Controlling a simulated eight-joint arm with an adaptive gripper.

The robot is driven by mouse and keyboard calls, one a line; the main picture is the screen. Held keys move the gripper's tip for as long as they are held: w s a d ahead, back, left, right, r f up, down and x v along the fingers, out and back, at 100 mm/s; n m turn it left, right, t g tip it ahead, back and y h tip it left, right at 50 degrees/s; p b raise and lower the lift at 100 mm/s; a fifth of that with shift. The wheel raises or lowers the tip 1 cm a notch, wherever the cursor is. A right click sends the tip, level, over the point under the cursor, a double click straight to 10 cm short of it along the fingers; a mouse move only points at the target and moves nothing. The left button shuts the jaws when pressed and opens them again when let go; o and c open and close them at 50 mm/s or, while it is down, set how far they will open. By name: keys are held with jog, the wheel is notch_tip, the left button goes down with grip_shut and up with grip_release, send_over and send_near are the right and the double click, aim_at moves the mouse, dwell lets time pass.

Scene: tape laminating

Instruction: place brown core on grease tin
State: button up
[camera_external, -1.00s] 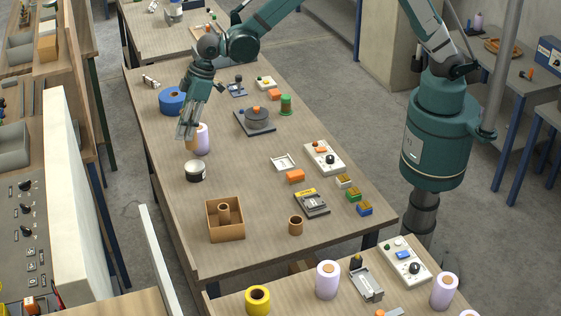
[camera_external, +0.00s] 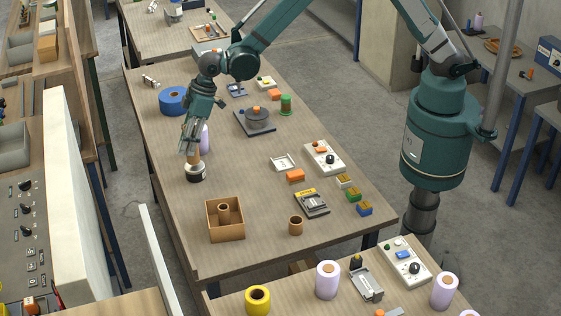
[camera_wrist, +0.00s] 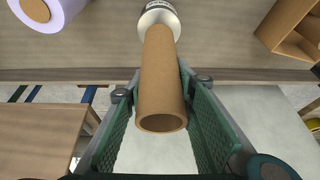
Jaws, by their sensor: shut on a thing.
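The brown core (camera_wrist: 161,80) is a cardboard tube held between the green pads of my gripper (camera_wrist: 161,110) in the wrist view. In the external view my gripper (camera_external: 190,150) points down, with the brown core (camera_external: 194,160) below its fingers. In the wrist view the tin (camera_wrist: 158,14) shows just beyond the core's far end. The core looks upright over the tin; I cannot tell if they touch.
A lilac roll (camera_external: 205,138) stands close behind the gripper, and a blue tape roll (camera_external: 173,101) is farther back. An open cardboard box (camera_external: 225,232) with a core inside stands in front. Another short brown core (camera_external: 296,226) stands to its right. The table between is partly clear.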

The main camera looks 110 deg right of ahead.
jog(key=shift+f, duration=0.75)
jog(key=shift+f, duration=0.25)
jog(key=o, duration=0.9)
jog(key=shift+r, duration=0.1)
jog(key=shift+r, duration=0.2)
jog(key=v, duration=1.1)
jog(key=shift+s+r, duration=0.15)
jog(key=shift+r, duration=0.25)
